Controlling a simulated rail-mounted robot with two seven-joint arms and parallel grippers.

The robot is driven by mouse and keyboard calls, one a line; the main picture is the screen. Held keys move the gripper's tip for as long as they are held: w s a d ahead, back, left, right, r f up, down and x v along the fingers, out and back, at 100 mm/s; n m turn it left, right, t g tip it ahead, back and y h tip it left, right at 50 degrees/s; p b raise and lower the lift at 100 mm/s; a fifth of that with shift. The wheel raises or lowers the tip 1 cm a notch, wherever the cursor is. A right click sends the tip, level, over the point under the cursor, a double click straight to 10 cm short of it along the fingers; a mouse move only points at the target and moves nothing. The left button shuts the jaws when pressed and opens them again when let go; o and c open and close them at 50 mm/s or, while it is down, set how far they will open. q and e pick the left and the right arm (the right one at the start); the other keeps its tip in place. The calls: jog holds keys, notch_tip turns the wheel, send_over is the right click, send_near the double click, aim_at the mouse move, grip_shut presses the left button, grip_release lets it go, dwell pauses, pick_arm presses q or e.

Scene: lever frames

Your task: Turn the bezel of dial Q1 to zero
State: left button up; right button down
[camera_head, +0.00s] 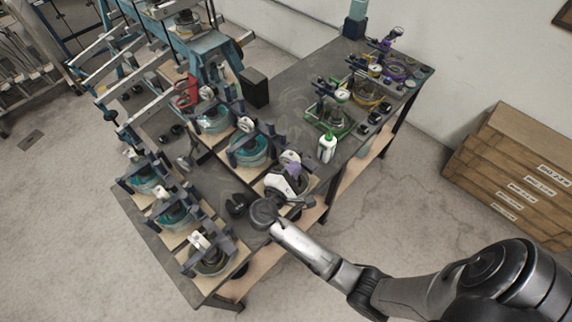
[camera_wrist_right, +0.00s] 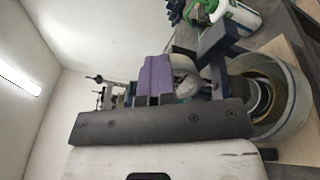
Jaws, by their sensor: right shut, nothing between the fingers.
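My right gripper (camera_head: 294,170) reaches over the near right end of the bench. Its purple-padded fingers are shut and empty. In the right wrist view the closed fingers (camera_wrist_right: 154,78) stand beside a pale round dial (camera_wrist_right: 186,82), which they partly hide. The same white dial (camera_head: 290,156) shows just beyond the fingers in the head view, on a fixture with a dark crossbar. Whether the fingertips touch its bezel I cannot tell. No Q1 label or scale reading is legible. My left gripper is not in view.
A grey-walled round pot (camera_wrist_right: 293,100) stands right of the gripper in the wrist view. Similar dial fixtures (camera_head: 250,148) line the bench closely. A green and white bottle (camera_head: 326,148) stands farther back. Wooden drawers (camera_head: 510,165) are at right, with open floor between.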

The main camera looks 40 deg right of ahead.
jog(key=shift+s+d+f+p, duration=0.25)
jog(key=shift+d+f+p, duration=0.1)
jog(key=shift+d+f, duration=0.15)
jog(key=shift+f, duration=0.15)
jog(key=shift+s+f, duration=0.25)
jog(key=shift+f, duration=0.25)
jog(key=shift+s, duration=0.1)
dwell(0.4)
jog(key=shift+s+d+r+p, duration=0.1)
jog(key=shift+s+r+p, duration=0.15)
jog(key=shift+p, duration=0.3)
jog(key=shift+g, duration=0.3)
